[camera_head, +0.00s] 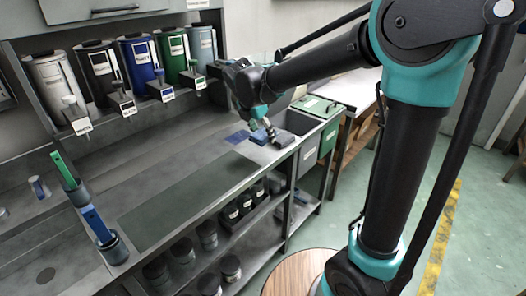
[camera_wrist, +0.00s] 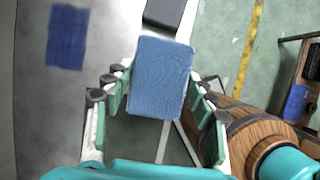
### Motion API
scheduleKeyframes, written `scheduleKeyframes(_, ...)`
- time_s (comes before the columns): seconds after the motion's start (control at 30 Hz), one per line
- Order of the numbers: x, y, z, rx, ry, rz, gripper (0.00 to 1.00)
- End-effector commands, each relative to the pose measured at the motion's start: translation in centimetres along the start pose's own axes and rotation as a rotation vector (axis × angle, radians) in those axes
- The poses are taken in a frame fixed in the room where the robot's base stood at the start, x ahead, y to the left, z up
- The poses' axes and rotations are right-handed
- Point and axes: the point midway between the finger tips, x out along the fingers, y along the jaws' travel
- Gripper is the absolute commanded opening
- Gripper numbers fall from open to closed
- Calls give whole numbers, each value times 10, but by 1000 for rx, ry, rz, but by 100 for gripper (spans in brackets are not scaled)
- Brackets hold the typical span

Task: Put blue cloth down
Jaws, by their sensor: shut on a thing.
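The blue cloth (camera_wrist: 160,78), a light blue rectangular pad, sits between the fingers of my gripper (camera_wrist: 158,88) in the wrist view. The fingers are shut on its sides. In the head view the cloth (camera_head: 259,137) shows under my gripper (camera_head: 266,126), near the right end of the grey counter (camera_head: 120,170). Whether its underside touches the counter cannot be told. A flat dark blue patch (camera_wrist: 68,37) lies on the counter to the left of the cloth; it also shows in the head view (camera_head: 237,137).
A sunken bin (camera_head: 300,122) and a green box (camera_head: 320,107) are beyond. Several labelled canisters (camera_head: 142,62) line the back. The counter's middle is clear.

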Motion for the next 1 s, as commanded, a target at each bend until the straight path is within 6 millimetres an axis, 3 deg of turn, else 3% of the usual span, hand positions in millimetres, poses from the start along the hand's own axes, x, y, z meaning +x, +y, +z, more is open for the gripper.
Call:
scheduleKeyframes(0.1, 21, 0, -9, 0, 0, 0, 29)
scheduleKeyframes(0.6, 68, 0, -28, 0, 0, 0, 29)
scheduleKeyframes(1.0, 73, 0, -30, 0, 0, 0, 29)
